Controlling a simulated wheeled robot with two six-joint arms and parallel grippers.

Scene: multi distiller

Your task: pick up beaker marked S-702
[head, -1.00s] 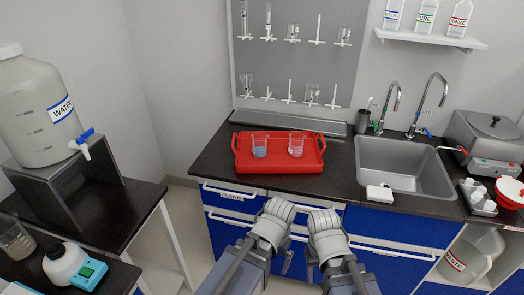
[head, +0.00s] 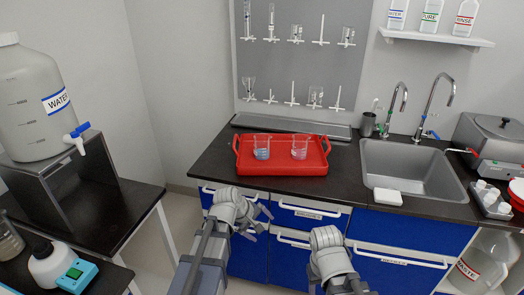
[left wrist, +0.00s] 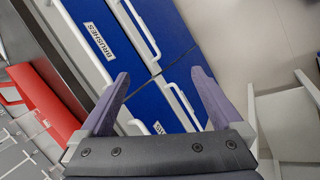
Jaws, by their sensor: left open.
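Two small glass beakers stand upright on a red tray (head: 282,169) on the dark counter. The left beaker (head: 262,148) holds bluish liquid and the right beaker (head: 299,148) holds pinkish liquid. I cannot read a marking on either. My left gripper (head: 262,216) is in front of the blue drawers, below the counter edge and apart from the tray. In the left wrist view its jaws (left wrist: 161,76) are open and empty before the drawer fronts, with part of the red tray (left wrist: 45,108) at left. My right gripper (head: 325,245) is low in front of the drawers; its fingers are hidden.
A sink (head: 408,172) with two taps is right of the tray, with a white block (head: 388,196) by its front edge. A glassware rack (head: 300,55) hangs behind. A side table at left holds a water tank (head: 35,100). Drawer handles stick out below the counter.

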